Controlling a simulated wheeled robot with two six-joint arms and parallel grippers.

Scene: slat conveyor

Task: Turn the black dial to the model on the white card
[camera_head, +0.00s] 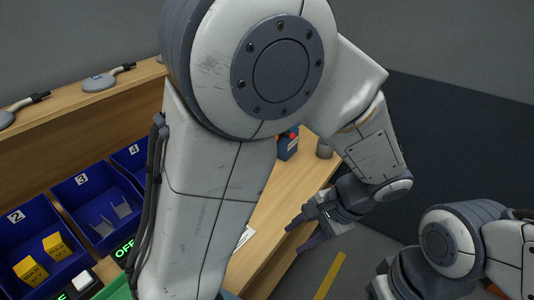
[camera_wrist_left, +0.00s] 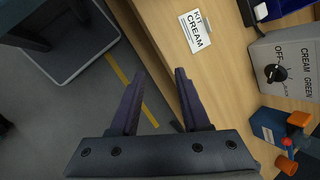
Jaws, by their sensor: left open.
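The black dial (camera_wrist_left: 275,73) sits on a grey control box (camera_wrist_left: 290,45) at the right of the left wrist view, with OFF, CREAM and GREEN lettered around it. A white mark shows on the dial, but I cannot tell surely which word it points to. The white card (camera_wrist_left: 195,31) reads KIT CREAM and lies flat on the wooden table, left of the box. My left gripper (camera_wrist_left: 160,74) is open and empty, over the table's edge and apart from dial and card. In the head view my left gripper (camera_head: 298,234) hangs beside the table. My left arm hides the box there.
A blue box (camera_wrist_left: 272,126) with a red button and orange parts stands near the control box. Blue bins (camera_head: 87,203) hold yellow blocks and grey brackets. Grey floor lies beyond the edge.

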